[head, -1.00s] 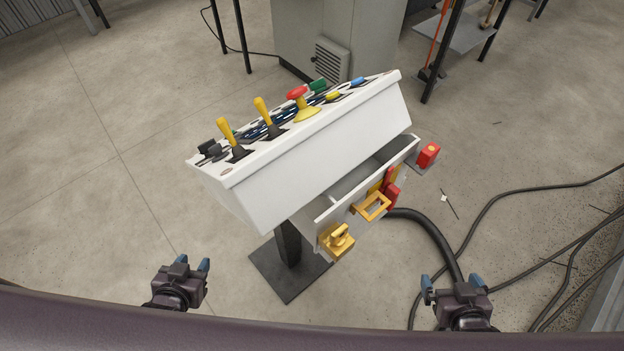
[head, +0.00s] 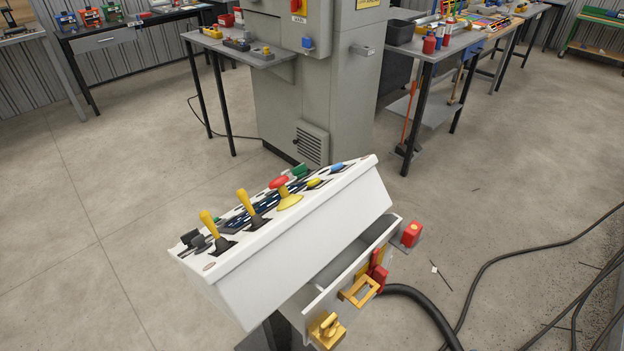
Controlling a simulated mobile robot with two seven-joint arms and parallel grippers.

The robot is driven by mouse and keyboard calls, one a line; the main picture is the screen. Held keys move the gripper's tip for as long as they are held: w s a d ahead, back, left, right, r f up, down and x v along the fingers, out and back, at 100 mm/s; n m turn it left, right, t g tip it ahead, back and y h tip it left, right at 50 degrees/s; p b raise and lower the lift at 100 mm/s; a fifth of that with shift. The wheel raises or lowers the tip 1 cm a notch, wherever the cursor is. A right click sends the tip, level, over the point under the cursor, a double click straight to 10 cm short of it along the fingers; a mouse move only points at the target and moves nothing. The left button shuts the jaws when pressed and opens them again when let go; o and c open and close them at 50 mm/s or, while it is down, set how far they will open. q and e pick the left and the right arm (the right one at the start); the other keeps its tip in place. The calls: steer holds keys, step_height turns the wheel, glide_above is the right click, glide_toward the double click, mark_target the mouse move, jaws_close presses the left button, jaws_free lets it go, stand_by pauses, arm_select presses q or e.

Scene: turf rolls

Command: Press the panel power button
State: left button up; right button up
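The white control panel (head: 300,255) stands on a post in front of me, its sloped top facing away. On its top are two yellow levers (head: 246,203), a red mushroom knob on a yellow base (head: 287,193), a green control (head: 299,171), a yellow control (head: 314,183) and a blue control (head: 337,168). I cannot tell from any label which one is the power button. A box on its near side carries a yellow knob (head: 327,328), a yellow frame (head: 359,291) and a red handle (head: 379,273). Neither gripper is in view now.
A grey cabinet (head: 318,90) with a red switch stands behind the panel. Work tables stand at the left (head: 135,32) and right (head: 440,45). A red block (head: 411,234) sits beside the panel's box. Black cables (head: 520,250) lie on the floor at right.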

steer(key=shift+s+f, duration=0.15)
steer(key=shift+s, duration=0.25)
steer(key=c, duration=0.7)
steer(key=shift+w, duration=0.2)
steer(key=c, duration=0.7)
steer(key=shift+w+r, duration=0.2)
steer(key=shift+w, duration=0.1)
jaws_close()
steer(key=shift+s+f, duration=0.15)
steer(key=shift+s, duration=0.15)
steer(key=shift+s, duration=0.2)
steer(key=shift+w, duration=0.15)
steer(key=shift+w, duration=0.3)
